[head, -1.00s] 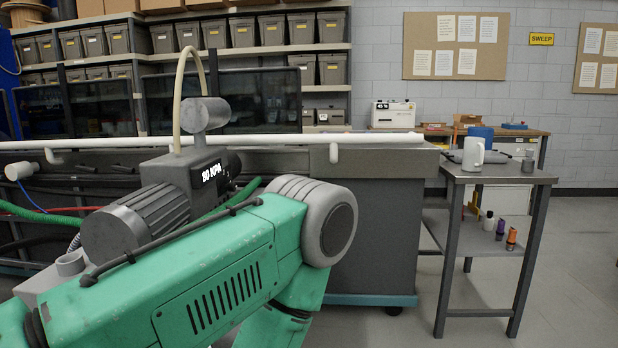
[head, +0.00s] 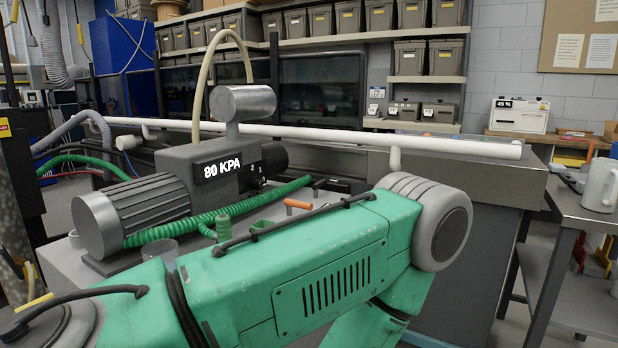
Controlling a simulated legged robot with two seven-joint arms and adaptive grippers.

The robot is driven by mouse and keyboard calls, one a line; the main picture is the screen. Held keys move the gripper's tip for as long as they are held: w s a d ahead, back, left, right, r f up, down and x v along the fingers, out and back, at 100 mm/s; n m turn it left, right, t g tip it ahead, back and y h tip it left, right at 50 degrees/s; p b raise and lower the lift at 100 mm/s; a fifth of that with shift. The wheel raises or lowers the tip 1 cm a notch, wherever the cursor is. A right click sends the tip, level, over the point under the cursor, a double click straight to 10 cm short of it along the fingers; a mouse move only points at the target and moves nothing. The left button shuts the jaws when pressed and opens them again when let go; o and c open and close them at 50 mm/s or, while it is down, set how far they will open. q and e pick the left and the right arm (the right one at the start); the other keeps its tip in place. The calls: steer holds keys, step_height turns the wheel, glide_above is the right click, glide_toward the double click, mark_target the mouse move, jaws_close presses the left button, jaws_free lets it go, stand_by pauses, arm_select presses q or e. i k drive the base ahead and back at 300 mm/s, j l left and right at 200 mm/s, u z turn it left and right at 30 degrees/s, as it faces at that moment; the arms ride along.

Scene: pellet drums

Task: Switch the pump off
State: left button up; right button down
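The pump is a grey unit on the left of the head view: a ribbed motor (head: 150,208), a block with a display reading 80 KPA (head: 222,167) and a metal cylinder (head: 243,103) on top with a pale hose. A black round part is on the block's right side. A small orange lever (head: 298,204) lies right of the pump, behind my green arm. I cannot tell which part is the pump's switch. My green arm crosses the foreground, in front of the pump's base and hiding part of it. Neither gripper is in view.
A green corrugated hose (head: 225,217) runs beside the pump. A white pipe (head: 330,134) spans behind it. A metal side table (head: 575,215) with a white mug (head: 600,186) stands at the right. Shelves with grey bins (head: 380,15) are at the back.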

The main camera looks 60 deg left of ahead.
mark_target(315, 187)
steer(key=i+u, duration=0.3)
steer(key=u, duration=0.2)
steer(key=i+u, duration=0.25)
steer(key=u, duration=0.25)
steer(key=i+l+u, duration=0.15)
steer(key=i+u, duration=0.15)
steer(key=u, duration=0.15)
steer(key=i+l+u, duration=0.2)
steer(key=u, duration=0.3)
steer(key=i+l+u, duration=0.25)
steer(key=u, duration=0.15)
steer(key=i+l+u, duration=0.2)
steer(key=l+u, duration=0.25)
steer(key=i+l+u, duration=0.1)
steer(key=l+u, duration=0.3)
steer(key=i+l+u, duration=0.1)
steer(key=l+u, duration=0.3)
